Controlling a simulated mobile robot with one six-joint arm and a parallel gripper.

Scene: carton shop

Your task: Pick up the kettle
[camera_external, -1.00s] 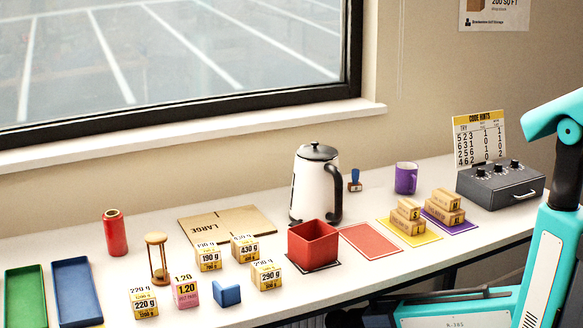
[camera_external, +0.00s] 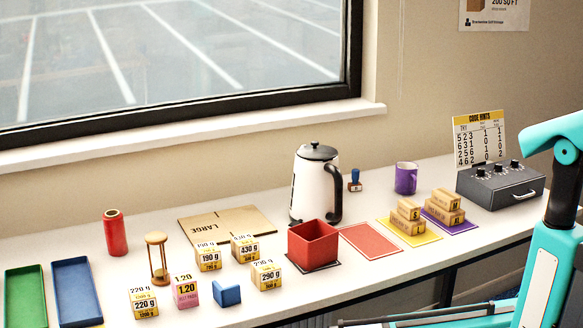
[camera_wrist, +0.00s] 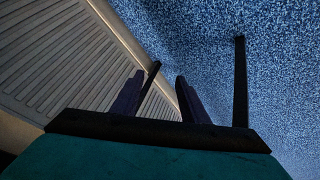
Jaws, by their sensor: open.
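The kettle (camera_external: 312,188) is white with a black lid, a black base and a black handle on its right side. It stands upright on the white counter, just behind the red open box. My gripper (camera_wrist: 158,95) shows only in the wrist view, with its two dark fingers apart and nothing between them. It faces a speckled blue surface and a ribbed panel, and the kettle is not in that view. In the external view my arm is at the right edge, well away from the kettle, and the gripper is out of frame.
The red box (camera_external: 313,244) stands close in front of the kettle, with a red mat (camera_external: 370,241) to its right. A flat carton (camera_external: 228,226) lies left of the kettle. A blue-handled stamp (camera_external: 355,181) and a purple mug (camera_external: 406,178) stand to its right. The window wall is behind.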

